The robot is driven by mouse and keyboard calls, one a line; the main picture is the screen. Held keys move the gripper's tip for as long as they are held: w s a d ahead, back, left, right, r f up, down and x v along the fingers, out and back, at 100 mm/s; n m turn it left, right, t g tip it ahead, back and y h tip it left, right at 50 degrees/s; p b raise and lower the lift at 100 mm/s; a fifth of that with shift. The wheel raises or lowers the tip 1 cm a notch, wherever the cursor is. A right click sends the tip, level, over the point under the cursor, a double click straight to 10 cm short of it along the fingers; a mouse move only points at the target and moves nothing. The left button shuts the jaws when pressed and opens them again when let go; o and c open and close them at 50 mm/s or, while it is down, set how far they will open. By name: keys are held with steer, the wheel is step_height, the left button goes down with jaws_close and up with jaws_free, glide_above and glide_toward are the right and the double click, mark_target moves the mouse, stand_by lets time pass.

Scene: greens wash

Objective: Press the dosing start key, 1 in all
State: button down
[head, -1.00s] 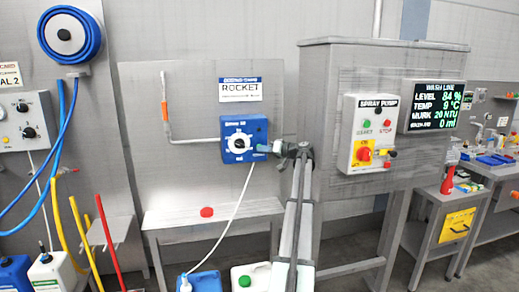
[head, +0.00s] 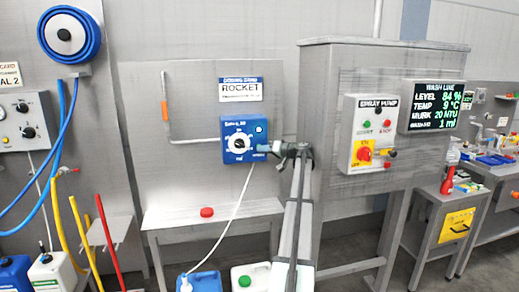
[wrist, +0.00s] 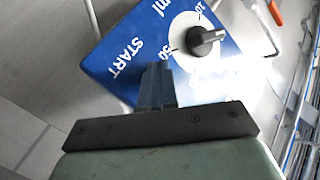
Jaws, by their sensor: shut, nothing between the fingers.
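The dosing pump is a blue box (head: 230,153) on the steel back panel, below the ROCKET sign (head: 240,89). Its white dial with a dark knob (wrist: 205,40) and the word START (wrist: 125,58) show in the wrist view. A pale round light shows at the box's upper right in the head view. My gripper (head: 264,147) is shut and empty at the box's lower right. In the wrist view its fingertips (wrist: 155,72) overlap the box's face beside START. The start key itself is hidden; I cannot tell whether the fingertips touch it.
A display (head: 432,119) to the right reads 1 ml on its bottom line. The spray pump box (head: 373,133) with its keys and red-yellow switch is right of my arm. A red button (head: 207,212) sits on the bench below. A white hose hangs from the pump.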

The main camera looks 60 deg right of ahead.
steer(key=shift+s+a, duration=0.55)
steer(key=s+a, duration=0.3)
steer(key=shift+s+a, duration=0.3)
stand_by(0.4)
stand_by(0.9)
